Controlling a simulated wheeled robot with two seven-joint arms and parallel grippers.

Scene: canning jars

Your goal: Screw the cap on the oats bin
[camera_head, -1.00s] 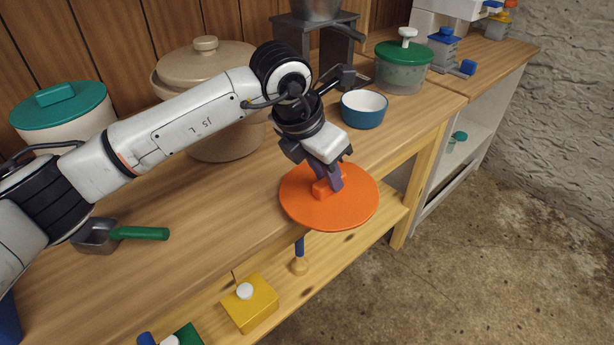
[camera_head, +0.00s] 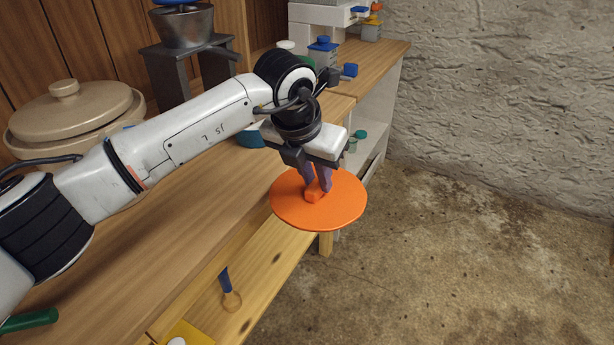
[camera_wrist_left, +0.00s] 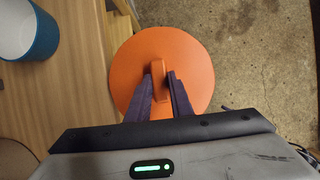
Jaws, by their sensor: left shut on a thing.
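An orange round cap (camera_head: 335,205) with a raised handle bar is held by my left gripper (camera_head: 318,184). The purple fingers are closed on the bar, and the disc hangs roughly level beyond the counter's front edge, above the lower shelf and floor. In the left wrist view the cap (camera_wrist_left: 190,60) shows with the fingers of my left gripper (camera_wrist_left: 160,88) on both sides of its bar. No oats bin that I can identify shows in these frames. My right gripper is out of view.
The wooden counter (camera_head: 150,230) runs along the left, with a beige lidded pot (camera_head: 70,115) and a metal grinder (camera_head: 185,28). A blue bowl (camera_wrist_left: 27,28) stands near the cap. A lower shelf (camera_head: 255,275) lies below. Open concrete floor (camera_head: 460,270) is at right.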

